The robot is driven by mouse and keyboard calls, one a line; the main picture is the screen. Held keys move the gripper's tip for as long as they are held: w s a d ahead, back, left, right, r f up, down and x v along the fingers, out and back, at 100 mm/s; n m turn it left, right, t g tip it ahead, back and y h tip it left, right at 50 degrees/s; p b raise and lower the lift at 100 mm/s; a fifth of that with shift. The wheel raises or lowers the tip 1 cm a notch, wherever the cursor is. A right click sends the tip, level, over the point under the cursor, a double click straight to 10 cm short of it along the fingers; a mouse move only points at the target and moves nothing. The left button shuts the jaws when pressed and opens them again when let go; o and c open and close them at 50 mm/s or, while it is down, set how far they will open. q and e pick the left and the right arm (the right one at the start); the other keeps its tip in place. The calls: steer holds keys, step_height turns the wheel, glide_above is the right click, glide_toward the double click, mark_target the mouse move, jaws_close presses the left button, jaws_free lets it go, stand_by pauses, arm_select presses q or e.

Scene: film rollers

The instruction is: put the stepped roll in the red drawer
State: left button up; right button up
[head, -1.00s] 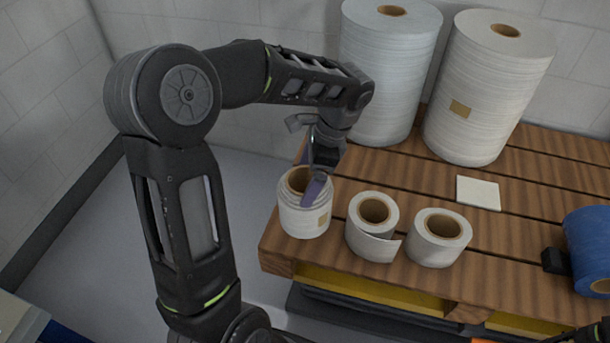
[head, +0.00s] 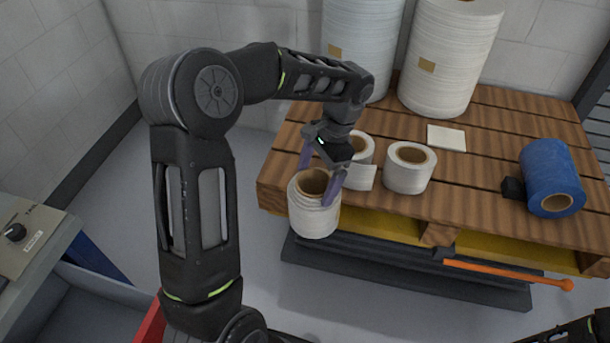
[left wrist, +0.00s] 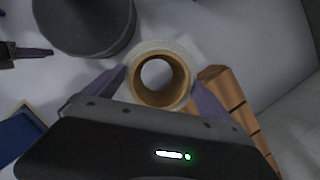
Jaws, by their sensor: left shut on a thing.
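The stepped roll (head: 313,222) is white with a brown core and a narrower top end. My left gripper (head: 316,184) is shut on it, a purple finger on either side of its top, and holds it upright in front of the pallet's left end. In the left wrist view the roll's brown core (left wrist: 161,82) shows between the fingers. A red edge (head: 150,322), apparently the red drawer, shows at the lower left; my left arm hides most of it. A purple finger of what looks like my right gripper (left wrist: 35,52) shows in the left wrist view.
The wooden pallet (head: 470,180) bears two shorter white rolls, large white rolls (head: 455,60), a white square (head: 446,138) and a blue roll (head: 550,178). A grey panel with a black knob (head: 15,232) and a grey bin (head: 85,305) stand at left. Floor between is clear.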

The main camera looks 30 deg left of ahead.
arm_select(q)
steer(key=w+d+f+n+h, duration=0.1)
steer(key=w+d+f+n, duration=0.2)
steer(key=d+f, duration=0.7)
step_height(320, 180, down, 3)
steer(key=n+p, duration=0.1)
steer(key=n, duration=0.1)
steer(key=shift+r+n+g+h, duration=0.15)
steer(key=shift+n+g+h, duration=0.15)
steer(key=shift+n, duration=0.1)
steer(key=shift+s+d, duration=0.1)
